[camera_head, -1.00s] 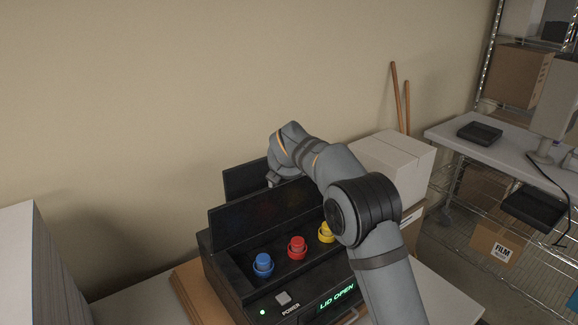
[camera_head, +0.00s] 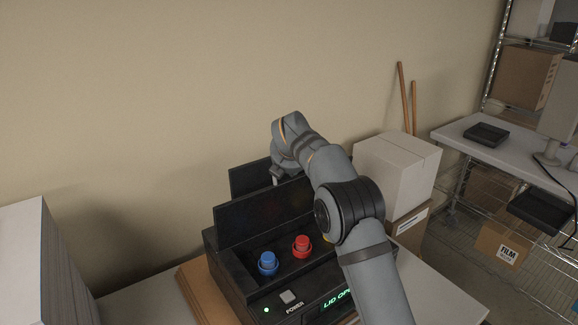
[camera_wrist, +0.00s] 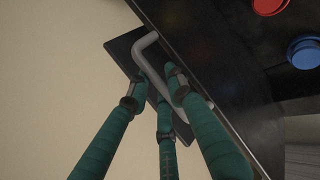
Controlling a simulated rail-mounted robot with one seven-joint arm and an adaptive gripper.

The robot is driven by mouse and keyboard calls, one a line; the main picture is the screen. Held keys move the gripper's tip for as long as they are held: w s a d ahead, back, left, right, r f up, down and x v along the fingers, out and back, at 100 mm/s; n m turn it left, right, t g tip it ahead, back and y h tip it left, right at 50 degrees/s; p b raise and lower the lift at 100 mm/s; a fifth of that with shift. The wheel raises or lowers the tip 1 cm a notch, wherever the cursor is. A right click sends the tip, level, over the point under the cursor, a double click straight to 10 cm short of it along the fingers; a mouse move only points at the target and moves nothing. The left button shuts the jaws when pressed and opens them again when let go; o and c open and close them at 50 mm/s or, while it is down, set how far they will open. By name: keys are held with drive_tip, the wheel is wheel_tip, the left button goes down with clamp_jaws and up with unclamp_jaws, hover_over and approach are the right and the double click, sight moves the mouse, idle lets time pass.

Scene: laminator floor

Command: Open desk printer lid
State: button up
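The black desk printer (camera_head: 228,262) stands on the table, its lid (camera_head: 262,210) upright. Its green display (camera_head: 337,300) starts with "LID OP", the rest hidden by my arm. A blue button (camera_head: 267,262) and a red button (camera_head: 302,245) show on top; in the wrist view the blue one (camera_wrist: 305,52) and red one (camera_wrist: 268,5) also show. My gripper (camera_wrist: 155,82) is behind the lid, its green fingers spread with a gap between the tips. A grey bar handle (camera_wrist: 149,42) runs between and behind the fingers; I cannot tell whether they touch it. The head view mostly hides my gripper.
A second dark panel (camera_head: 248,178) stands behind the lid. A white box (camera_head: 400,165) stands right of my arm. A white stack (camera_head: 35,262) is at the left. A wooden board (camera_head: 194,290) shows beside the printer. Wall is close behind; shelving is at the right.

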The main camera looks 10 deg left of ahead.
drive_tip(key=shift+o, duration=1.1)
drive_tip(key=shift+w, duration=0.1)
drive_tip(key=shift+o, duration=0.2)
drive_tip(key=shift+r, duration=0.2)
drive_tip(key=shift+s+r, duration=0.25)
drive_tip(key=v, duration=1.1)
drive_tip(key=shift+s, duration=0.25)
